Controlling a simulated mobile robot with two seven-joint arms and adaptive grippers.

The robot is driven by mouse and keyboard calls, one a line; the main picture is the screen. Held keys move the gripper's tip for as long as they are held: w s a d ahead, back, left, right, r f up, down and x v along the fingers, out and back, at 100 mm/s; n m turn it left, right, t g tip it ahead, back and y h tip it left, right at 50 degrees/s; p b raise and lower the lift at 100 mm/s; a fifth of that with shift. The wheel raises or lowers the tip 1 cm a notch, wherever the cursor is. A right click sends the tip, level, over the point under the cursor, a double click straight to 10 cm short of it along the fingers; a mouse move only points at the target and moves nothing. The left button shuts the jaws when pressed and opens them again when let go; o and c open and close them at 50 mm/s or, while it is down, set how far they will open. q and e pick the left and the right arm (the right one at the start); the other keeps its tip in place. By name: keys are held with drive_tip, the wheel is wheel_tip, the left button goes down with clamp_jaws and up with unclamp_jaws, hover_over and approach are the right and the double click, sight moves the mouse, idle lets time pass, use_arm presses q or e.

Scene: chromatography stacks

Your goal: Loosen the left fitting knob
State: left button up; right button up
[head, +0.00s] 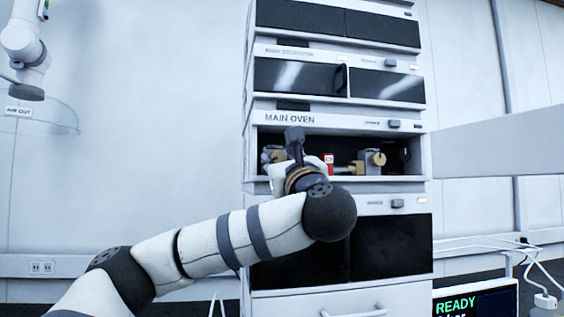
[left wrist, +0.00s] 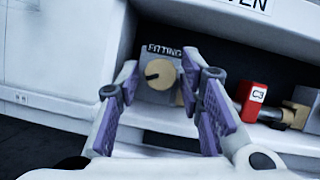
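The left fitting knob is a round tan disc with a dark slot or bar. In the left wrist view the knob (left wrist: 164,78) sits on a grey block labelled "FITTING" inside the main oven bay. My left gripper (left wrist: 160,88) is open, with purple-padded fingers to either side of the knob as seen from the wrist; contact cannot be told. In the head view my left gripper (head: 284,166) is at the left of the open bay, mostly hidden by my wrist. The left fitting (head: 268,154) shows only in part there. My right gripper is not in view.
A red block marked C3 (left wrist: 256,98) and brass parts lie right of the fitting. A similar tan knob (head: 378,159) stands at the bay's right. The main oven's front panel (head: 350,121) overhangs the opening. A display reading "READY" (head: 456,308) stands lower right.

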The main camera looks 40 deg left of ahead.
use_arm(q)
drive_tip(key=v, duration=1.1)
drive_tip(key=shift+s+d, duration=0.25)
drive_tip(key=shift+d, duration=0.05)
drive_tip(key=shift+f, duration=0.2)
